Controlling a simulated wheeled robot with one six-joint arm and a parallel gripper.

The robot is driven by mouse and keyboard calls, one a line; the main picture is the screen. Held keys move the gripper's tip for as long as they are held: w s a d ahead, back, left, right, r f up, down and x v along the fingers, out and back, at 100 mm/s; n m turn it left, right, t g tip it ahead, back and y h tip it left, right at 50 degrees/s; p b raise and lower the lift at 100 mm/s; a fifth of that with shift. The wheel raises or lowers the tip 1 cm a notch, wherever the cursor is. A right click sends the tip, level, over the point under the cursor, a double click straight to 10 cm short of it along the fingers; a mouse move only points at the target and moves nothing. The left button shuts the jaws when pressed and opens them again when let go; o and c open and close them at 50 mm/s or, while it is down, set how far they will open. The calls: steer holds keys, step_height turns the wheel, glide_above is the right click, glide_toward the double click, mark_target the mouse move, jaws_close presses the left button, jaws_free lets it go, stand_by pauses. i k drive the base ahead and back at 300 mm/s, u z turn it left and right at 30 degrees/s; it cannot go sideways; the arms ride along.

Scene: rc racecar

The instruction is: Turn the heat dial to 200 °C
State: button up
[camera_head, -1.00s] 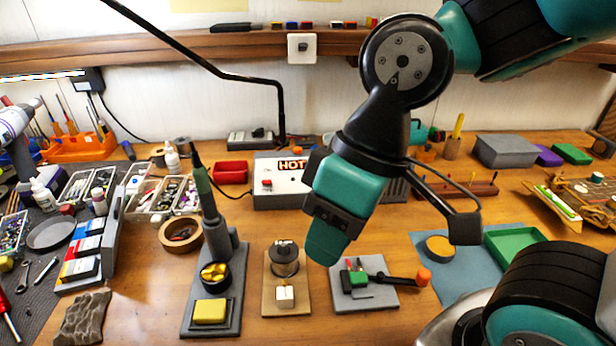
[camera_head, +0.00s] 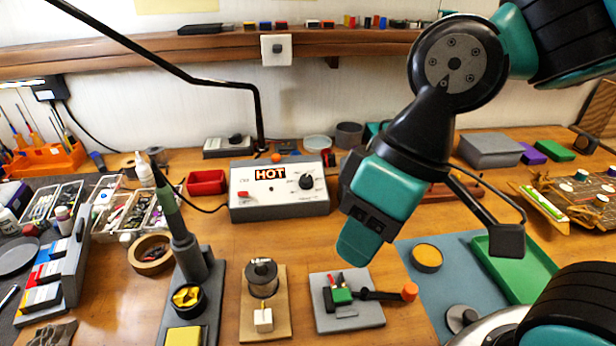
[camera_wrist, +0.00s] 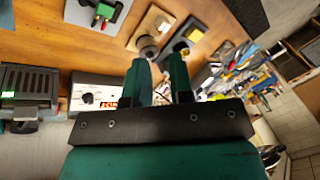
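The heat dial (camera_head: 307,181) is a black knob on the right of the grey soldering station's front (camera_head: 262,203). An orange "HOT" display sits left of the dial. My gripper (camera_head: 354,250) is to the right of and nearer than the station in the head view, pointing down over the table, apart from the dial. In the wrist view my gripper (camera_wrist: 158,62) shows two teal fingers with a gap between them and nothing held. The station (camera_wrist: 88,82) is partly hidden behind the left finger there, and its dial (camera_wrist: 90,99) shows small. The dial's setting is too small to read.
A soldering iron in its stand (camera_head: 195,255) is left of the station, its cable running to it. A solder spool stand (camera_head: 262,278) and a grey plate with a small clamp (camera_head: 345,312) are in front. Bare wood lies before the station. A red bin (camera_head: 206,183) stands left.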

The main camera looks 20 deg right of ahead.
mark_target(305, 182)
steer(key=k, duration=1)
steer(key=z, duration=0.7)
steer(key=i, duration=0.75)
steer(key=u, duration=0.9)
